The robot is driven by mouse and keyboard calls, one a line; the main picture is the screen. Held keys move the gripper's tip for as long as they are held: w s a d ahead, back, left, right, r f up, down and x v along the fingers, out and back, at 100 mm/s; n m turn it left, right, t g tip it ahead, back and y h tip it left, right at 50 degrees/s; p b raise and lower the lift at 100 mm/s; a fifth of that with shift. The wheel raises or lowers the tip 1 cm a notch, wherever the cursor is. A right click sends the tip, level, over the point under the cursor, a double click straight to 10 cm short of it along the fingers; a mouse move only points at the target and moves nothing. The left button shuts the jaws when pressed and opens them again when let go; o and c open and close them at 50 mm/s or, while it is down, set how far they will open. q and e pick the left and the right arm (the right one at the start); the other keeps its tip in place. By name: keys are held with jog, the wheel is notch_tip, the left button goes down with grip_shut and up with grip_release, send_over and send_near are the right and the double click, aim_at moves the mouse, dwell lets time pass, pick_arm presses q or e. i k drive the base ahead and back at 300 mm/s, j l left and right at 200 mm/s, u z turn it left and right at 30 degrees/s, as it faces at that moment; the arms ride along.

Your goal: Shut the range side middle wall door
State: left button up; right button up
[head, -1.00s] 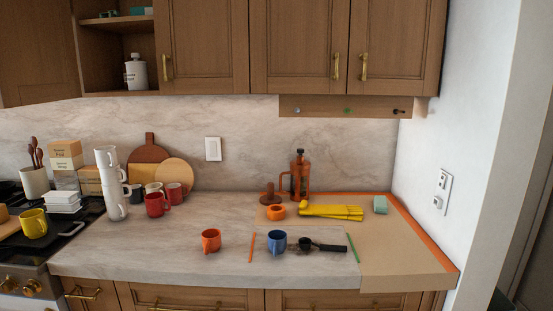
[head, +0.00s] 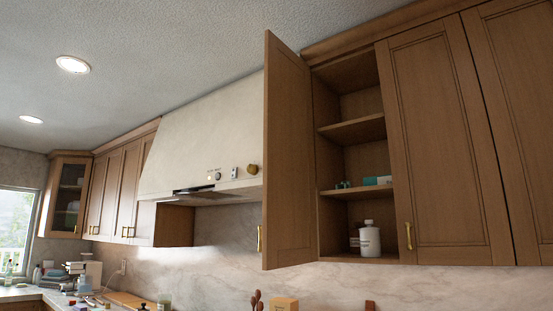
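A brown wooden wall door (head: 287,150) stands wide open, swung out from the wall cabinet just right of the range hood. Its brass handle (head: 259,238) is low on its free left edge. The open cabinet (head: 352,106) shows shelves, with a white bottle (head: 370,240) on the bottom and teal items (head: 377,181) on the shelf above. Neither of my grippers is in the head view.
The pale range hood (head: 205,140) is left of the open door. Shut wall doors (head: 450,140) are to its right. More wall cabinets (head: 120,185) run to the far left. Cluttered counter items (head: 85,285) show at lower left.

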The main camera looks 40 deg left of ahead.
aim_at(288, 237)
jog(key=j, duration=0.55)
jog(key=k+j+z, duration=0.1)
jog(key=j, duration=0.95)
jog(key=k+j, duration=0.1)
jog(key=j, duration=0.45)
jog(key=j+z, duration=0.1)
jog(key=j, duration=0.45)
jog(key=k+j, duration=0.15)
jog(key=j, duration=0.4)
jog(key=k+j+z, duration=0.1)
jog(key=j, duration=0.4)
jog(key=k+j, duration=0.1)
jog(key=j, duration=0.45)
jog(key=i+z, duration=0.15)
jog(key=k+j, duration=0.05)
